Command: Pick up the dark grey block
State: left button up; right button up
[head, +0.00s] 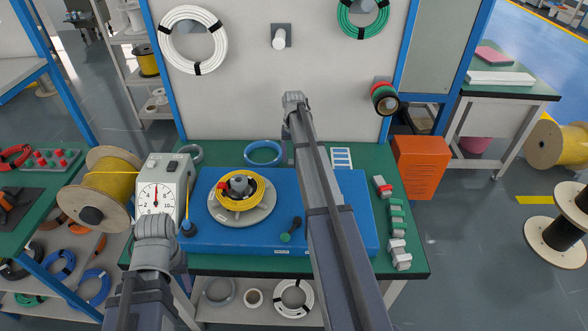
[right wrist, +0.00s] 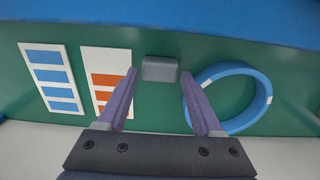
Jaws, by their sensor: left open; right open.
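A grey block (right wrist: 160,68) lies on the green table top in the right wrist view, close to the edge of the blue board. My open right gripper (right wrist: 158,102) points at it. The two fingers are on either side of its line, and the block is just beyond the fingertips, not held. In the head view my right arm covers the block and the right gripper. My left gripper (head: 178,268) is low at the left, at the table's front edge by the dial box. Its jaws are hard to make out there and hold nothing visible.
A blue ring (right wrist: 228,98) lies right of the block in the wrist view. A card with blue squares (right wrist: 53,78) and one with orange squares (right wrist: 107,82) lie left. The blue board (head: 205,232) carries a yellow cable coil (head: 258,193). Connectors (head: 397,220) line the right.

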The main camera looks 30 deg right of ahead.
notch_tip(320, 180, down, 3)
jog(key=shift+f+b, duration=0.15)
jog(key=shift+b, duration=1)
pick_arm(q)
notch_tip(320, 180, down, 3)
jog(key=shift+f, duration=0.1)
pick_arm(e)
jog(key=c, duration=1)
pick_arm(q)
jog(key=shift+r+p, duration=0.25)
jog(key=shift+p, duration=0.05)
pick_arm(e)
jog(key=shift+r, duration=0.25)
notch_tip(320, 180, up, 10)
jog(key=p, duration=0.9)
jog(key=shift+f+p, duration=0.1)
jog(key=shift+p, duration=0.25)
pick_arm(q)
notch_tip(320, 180, up, 10)
jog(key=shift+f, duration=0.15)
